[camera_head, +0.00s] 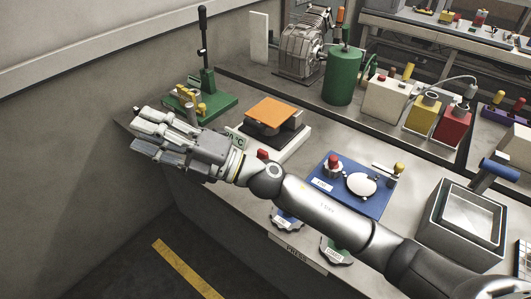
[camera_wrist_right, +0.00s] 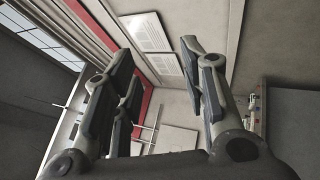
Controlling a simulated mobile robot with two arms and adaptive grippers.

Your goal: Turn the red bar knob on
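A small red knob (camera_head: 262,154) shows just above my right forearm, at the front of the white heater (camera_head: 285,147) with an orange top plate. Part of the heater's front and its °C display is hidden by my right arm. A second red knob (camera_head: 333,161) stands on a blue box (camera_head: 347,202); I cannot tell from here which is the bar knob. My right gripper (camera_head: 145,133) is at the left table edge, pointing left, well away from both knobs. In the right wrist view its fingers (camera_wrist_right: 160,62) are spread with nothing between them. My left gripper is not in view.
A green lever press (camera_head: 212,104) stands just behind my right gripper. A green cylinder (camera_head: 343,76) and motor (camera_head: 300,50) are at the back. An open metal box (camera_head: 466,222) is at the right. The wall is close on the left.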

